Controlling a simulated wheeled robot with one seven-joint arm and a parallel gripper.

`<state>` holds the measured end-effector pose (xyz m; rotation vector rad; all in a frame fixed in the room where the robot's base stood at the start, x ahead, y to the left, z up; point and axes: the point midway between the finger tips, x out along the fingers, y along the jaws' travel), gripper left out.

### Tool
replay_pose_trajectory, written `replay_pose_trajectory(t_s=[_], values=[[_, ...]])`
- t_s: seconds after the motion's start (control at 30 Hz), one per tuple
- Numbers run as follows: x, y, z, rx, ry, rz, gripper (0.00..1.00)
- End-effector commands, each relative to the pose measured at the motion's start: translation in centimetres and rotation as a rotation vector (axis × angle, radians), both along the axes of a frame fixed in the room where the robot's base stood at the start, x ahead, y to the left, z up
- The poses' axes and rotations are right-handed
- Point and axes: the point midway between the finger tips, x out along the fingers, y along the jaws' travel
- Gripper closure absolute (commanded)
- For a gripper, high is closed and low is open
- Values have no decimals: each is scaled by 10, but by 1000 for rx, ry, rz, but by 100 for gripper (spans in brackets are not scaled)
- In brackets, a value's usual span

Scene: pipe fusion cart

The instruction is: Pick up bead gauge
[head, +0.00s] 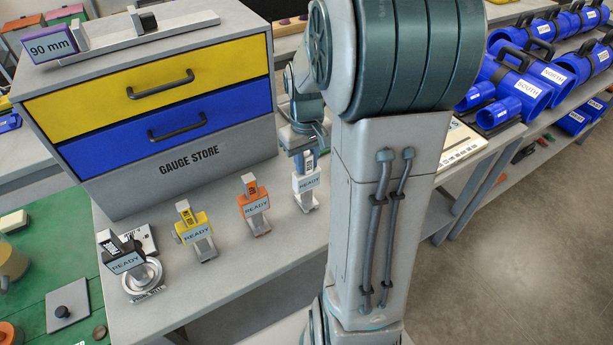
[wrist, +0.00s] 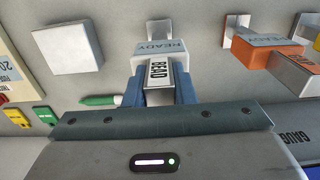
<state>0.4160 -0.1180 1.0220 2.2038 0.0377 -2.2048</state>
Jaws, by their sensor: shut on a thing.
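The bead gauge (wrist: 158,72) is a light block with a black-on-white "BEAD" label. In the wrist view it sits between the two blue fingers of my gripper (wrist: 160,90), which is shut on it. A white holder with a "READY" plate (wrist: 160,48) is right beside the gauge. In the head view this white "READY" holder (head: 306,184) is the rightmost of the row on the grey bench, and my gripper (head: 304,158) is directly above it, pointing down. I cannot tell whether the gauge is still seated or lifted slightly. My arm hides part of the bench right of it.
An orange gauge (head: 255,205), a yellow gauge (head: 195,230) and a black gauge (head: 124,262) stand left along the bench. The gauge store cabinet (head: 180,168) rises close behind. In the wrist view, a green marker (wrist: 98,100) and a white block (wrist: 67,48) lie nearby.

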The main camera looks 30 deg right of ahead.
Motion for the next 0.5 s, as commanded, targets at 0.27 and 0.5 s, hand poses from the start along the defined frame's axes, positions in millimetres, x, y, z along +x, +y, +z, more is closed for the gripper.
replay_pose_trajectory(t_s=[0.27,0.5], values=[[1,0,20,-2,-5,0,100],[-26,-16,58,-3,-5,-4,100]])
